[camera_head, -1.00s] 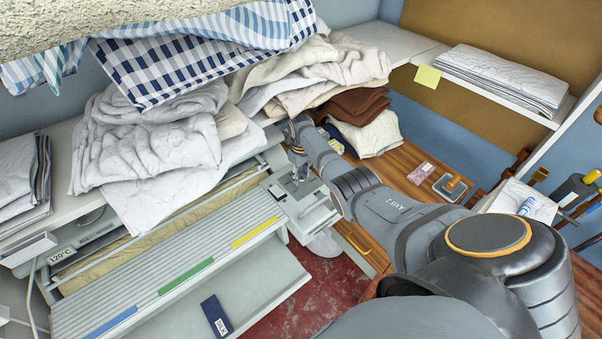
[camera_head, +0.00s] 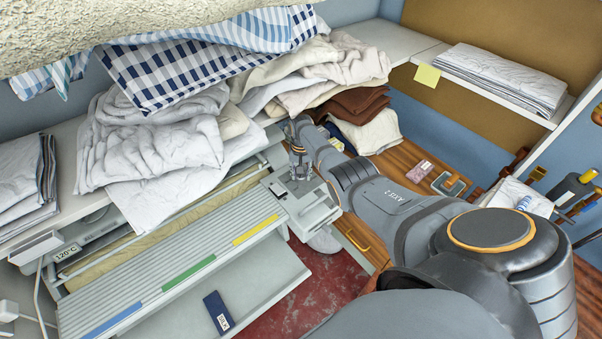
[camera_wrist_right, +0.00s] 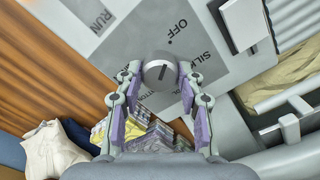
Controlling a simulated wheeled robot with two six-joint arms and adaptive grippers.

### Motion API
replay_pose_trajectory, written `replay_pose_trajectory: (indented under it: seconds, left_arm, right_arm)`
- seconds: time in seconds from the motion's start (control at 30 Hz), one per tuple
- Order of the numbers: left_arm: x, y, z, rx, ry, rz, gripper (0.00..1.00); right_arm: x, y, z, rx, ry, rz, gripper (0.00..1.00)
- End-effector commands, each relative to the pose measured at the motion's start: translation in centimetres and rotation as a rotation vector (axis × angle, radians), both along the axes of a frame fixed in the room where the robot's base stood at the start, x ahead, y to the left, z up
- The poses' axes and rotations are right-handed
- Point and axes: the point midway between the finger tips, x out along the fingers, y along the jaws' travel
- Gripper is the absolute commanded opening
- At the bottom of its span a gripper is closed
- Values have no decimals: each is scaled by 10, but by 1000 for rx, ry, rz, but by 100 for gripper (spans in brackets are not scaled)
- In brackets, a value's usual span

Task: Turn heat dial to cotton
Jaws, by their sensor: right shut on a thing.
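The heat dial (camera_wrist_right: 160,72) is a round grey knob on a grey panel in the right wrist view, with a dark line across its face. OFF and SILK are printed beyond it; lettering nearer the fingers is partly covered. My right gripper (camera_wrist_right: 159,84) has its purple-padded fingers on either side of the dial and is shut on it. In the head view my right gripper (camera_head: 299,170) points down onto the control box (camera_head: 318,208) at the ironer's right end. There the dial is hidden by the fingers. My left gripper is not in view.
The ironer's ribbed board (camera_head: 180,270) with coloured strips lies left of the control box. Crumpled white laundry (camera_head: 160,150) is heaped behind it. A wooden surface (camera_head: 400,175) with small items lies right, beyond my arm. A RUN label (camera_wrist_right: 100,18) shows on the panel.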

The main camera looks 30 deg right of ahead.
Motion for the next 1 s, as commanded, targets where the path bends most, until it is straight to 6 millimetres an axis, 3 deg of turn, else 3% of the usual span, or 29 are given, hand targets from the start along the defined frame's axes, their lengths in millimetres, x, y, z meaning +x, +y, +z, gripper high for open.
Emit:
replay_pose_trajectory:
  seconds: [0.7,0.73,0.9,1.0]
  left_arm:
    - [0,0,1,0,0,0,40]
    - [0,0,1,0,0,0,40]
    - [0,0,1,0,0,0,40]
    - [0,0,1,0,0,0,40]
  right_arm:
    - [0,0,0,0,0,-75,6]
    - [0,0,0,0,0,-75,39]
    - [0,0,0,0,0,-75,61]
    - [0,0,0,0,0,-75,61]
